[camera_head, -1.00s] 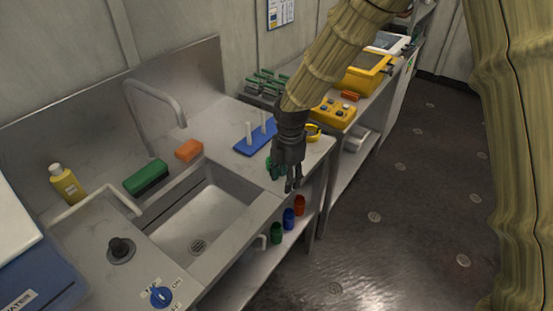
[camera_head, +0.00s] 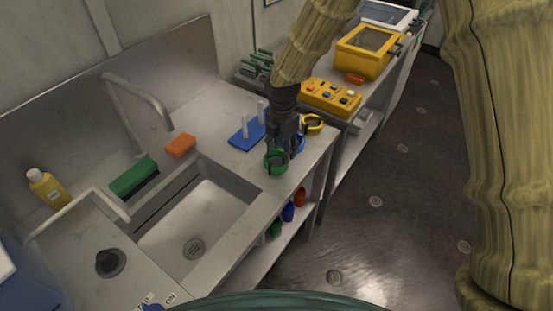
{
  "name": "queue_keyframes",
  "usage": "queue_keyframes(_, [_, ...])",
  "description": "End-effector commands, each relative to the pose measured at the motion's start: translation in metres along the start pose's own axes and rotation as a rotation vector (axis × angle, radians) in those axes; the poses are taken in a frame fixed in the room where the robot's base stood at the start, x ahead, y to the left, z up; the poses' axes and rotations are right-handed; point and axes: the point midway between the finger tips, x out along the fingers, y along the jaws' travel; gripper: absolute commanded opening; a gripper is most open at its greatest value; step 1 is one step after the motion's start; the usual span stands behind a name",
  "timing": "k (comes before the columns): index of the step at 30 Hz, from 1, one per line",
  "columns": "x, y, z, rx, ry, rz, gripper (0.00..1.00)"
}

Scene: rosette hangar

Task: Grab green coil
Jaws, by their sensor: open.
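The green coil (camera_head: 275,163), a ring-like piece, lies on the steel counter right of the sink, near the counter's front edge. My gripper (camera_head: 287,148) points down just above and behind it, with its jaws open. The fingertips overlap the coil's far side in the picture, so I cannot tell whether they touch it. A blue coil (camera_head: 299,144) shows just right of the fingers, partly hidden by them. A yellow coil (camera_head: 312,125) lies further back to the right.
A blue base with two white pegs (camera_head: 246,134) stands behind my gripper. Red, blue and green cups sit on the shelf below.

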Motion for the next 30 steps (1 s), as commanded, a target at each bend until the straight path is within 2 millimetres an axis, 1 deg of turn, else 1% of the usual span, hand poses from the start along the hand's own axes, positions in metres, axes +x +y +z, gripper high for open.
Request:
queue_keyframes(5, [0.007, -0.002, 0.0, 0.001, 0.001, -0.001, 0.44])
queue_keyframes(13, [0.037, -0.008, 0.0, 0.002, 0.001, -0.002, 0.44])
queue_keyframes(18, [0.05, -0.008, 0.0, 0.004, 0.0, 0.0, 0.44])
queue_keyframes(27, [0.054, -0.007, 0.001, 0.004, 0.0, 0.001, 0.44])
queue_keyframes(28, [0.054, -0.007, 0.001, 0.004, 0.0, 0.001, 0.42])
queue_keyframes(30, [0.054, -0.007, 0.001, 0.004, 0.0, 0.001, 0.29])
